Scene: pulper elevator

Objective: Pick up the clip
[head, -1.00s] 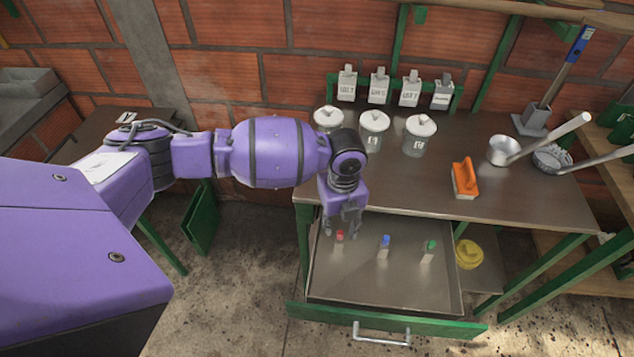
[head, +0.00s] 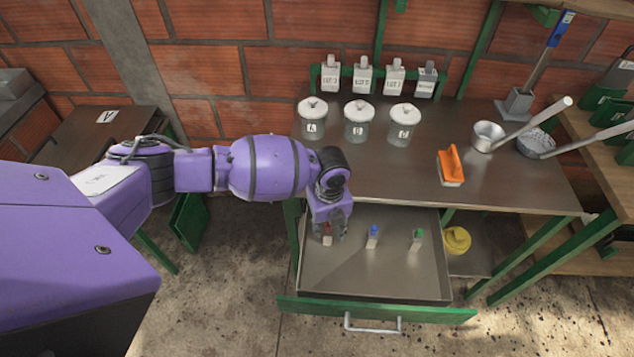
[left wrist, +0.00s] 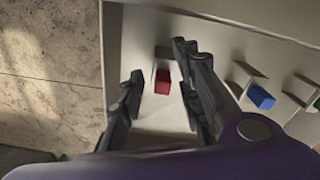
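A clip with a red end (head: 327,240) stands in the open drawer (head: 400,275), at its left. My left gripper (head: 331,232) points down into the drawer at the red-ended clip. In the left wrist view its fingers (left wrist: 160,66) are apart, one on each side of the red-ended clip, with gaps visible. My right gripper is not in view.
Above the drawer, the metal table (head: 400,180) holds lidded jars (head: 358,120), an orange-handled brush (head: 451,166) and a metal pot (head: 488,136). A yellow object (head: 456,240) is right of the drawer. The drawer's front half is bare.

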